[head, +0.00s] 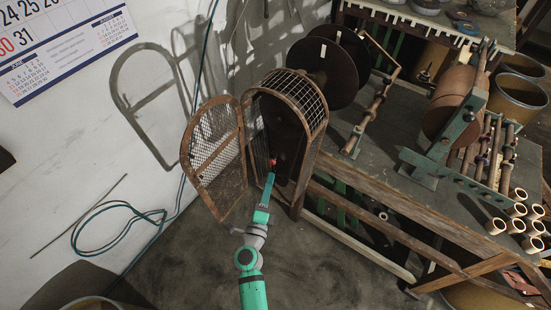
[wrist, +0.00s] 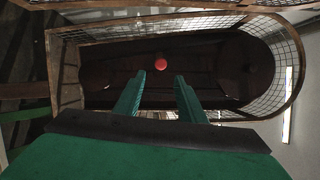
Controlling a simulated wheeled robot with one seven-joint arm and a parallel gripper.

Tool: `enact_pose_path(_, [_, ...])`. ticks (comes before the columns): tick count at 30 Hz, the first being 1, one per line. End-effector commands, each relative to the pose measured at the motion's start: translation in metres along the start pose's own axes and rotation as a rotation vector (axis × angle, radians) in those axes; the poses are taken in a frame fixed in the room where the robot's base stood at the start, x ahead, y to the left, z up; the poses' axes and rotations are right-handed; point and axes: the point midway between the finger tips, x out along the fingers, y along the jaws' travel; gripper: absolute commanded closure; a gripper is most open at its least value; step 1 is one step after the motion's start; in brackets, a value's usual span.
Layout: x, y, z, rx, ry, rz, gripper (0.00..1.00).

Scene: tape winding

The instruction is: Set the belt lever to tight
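A red ball knob (wrist: 161,64), apparently the end of the belt lever, shows inside the dark guard housing. It also shows in the head view (head: 273,162), just beyond my gripper (head: 269,181). In the wrist view my gripper (wrist: 163,78) has its two green fingers apart with nothing between them. The knob appears just past the fingertips, slightly left of the middle of the gap; I cannot tell whether they touch. The lever's shaft and its setting cannot be made out in the dark.
The guard's mesh door (head: 214,156) stands open to the left of the arched mesh housing (head: 297,95). A workbench (head: 388,178) with winding rollers and several cardboard tubes (head: 517,210) lies to the right. Floor around my arm is clear.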

Motion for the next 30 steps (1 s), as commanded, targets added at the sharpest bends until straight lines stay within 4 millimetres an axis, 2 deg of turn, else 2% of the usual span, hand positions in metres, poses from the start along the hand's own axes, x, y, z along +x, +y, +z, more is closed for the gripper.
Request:
enact_pose_path(5, [0.017, -0.001, 0.001, 0.012, 0.002, -0.002, 0.63])
enact_pose_path(19, [0.093, -0.001, 0.000, 0.009, 0.002, -0.002, 0.63])
enact_pose_path(24, [0.106, 0.000, 0.000, 0.009, 0.001, -0.001, 0.63])
enact_pose_path(30, [0.110, 0.000, 0.000, 0.008, 0.001, 0.000, 0.63])
